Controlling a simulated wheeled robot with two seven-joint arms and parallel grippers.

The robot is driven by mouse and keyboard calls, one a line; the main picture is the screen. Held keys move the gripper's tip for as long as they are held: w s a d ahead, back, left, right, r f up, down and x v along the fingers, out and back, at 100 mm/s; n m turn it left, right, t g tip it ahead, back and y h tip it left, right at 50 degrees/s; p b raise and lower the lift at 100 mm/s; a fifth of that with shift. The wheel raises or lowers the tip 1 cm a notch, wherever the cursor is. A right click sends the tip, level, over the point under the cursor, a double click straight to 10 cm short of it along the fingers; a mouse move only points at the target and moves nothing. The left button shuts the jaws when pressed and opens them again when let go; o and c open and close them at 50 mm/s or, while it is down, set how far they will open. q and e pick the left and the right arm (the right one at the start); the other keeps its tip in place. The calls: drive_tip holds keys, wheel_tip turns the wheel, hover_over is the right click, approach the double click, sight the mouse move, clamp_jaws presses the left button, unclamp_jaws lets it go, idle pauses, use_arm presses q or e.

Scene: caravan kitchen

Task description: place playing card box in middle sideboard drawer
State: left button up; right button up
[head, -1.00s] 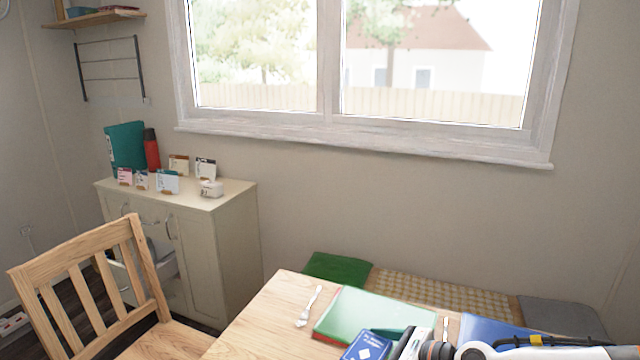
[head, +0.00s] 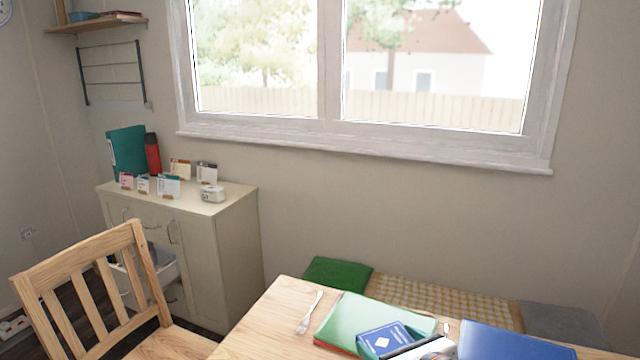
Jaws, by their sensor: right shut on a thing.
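The playing card box (head: 381,341) is dark blue with a white diamond on its face. It shows at the bottom of the head view, in front of the green folder on the table. My right gripper (head: 420,350) is shut on the box at its lower right; the picture's bottom edge cuts off most of the gripper. The sideboard (head: 232,250) stands at the left by the wall. Its middle drawer (head: 164,270) is pulled open with something grey inside, partly hidden behind the chair back. My left gripper is out of view.
A wooden chair (head: 88,262) stands between the table (head: 262,322) and the sideboard. A green folder (head: 362,312), a fork (head: 309,312) and a blue folder (head: 505,342) lie on the table. Small boxes, a teal binder (head: 127,152) and a red bottle (head: 152,153) stand on the sideboard.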

drive_tip(key=s+d+f+m+t+h+p, duration=0.1)
drive_tip(key=s+d+m+h, duration=0.3)
drive_tip(key=s+d+h, duration=0.1)
drive_tip(key=shift+s+d+f, duration=0.25)
drive_tip(key=shift+s+d, duration=0.65)
drive_tip(key=shift+s, duration=0.35)
drive_tip(key=shift+f, duration=0.15)
